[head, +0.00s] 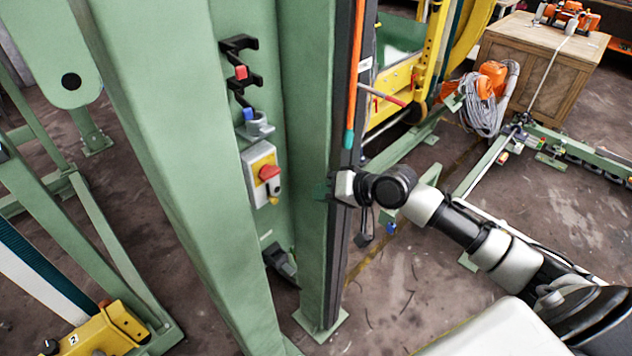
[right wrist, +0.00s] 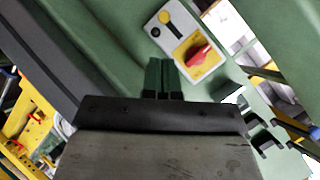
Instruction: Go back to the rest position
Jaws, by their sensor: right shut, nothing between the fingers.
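My right gripper (head: 324,190) is at the edge of the green post (head: 312,90), with its arm coming in from the lower right. In the right wrist view its two dark fingers (right wrist: 160,76) are together with nothing between them. They point toward the green panel carrying a grey switch box (right wrist: 184,42) with a red knob on a yellow plate. In the head view the switch box (head: 261,172) is left of the gripper, apart from it. I cannot tell whether the fingers touch the post. My left gripper is not in view.
Black hooks (head: 240,62) are mounted above the switch box. A wide green column (head: 175,150) stands at the left. A yellow box (head: 100,332) is at the lower left. A wooden cabinet (head: 535,65) and a coiled hose (head: 485,105) stand behind my right arm. Floor (head: 420,290) shows below the arm.

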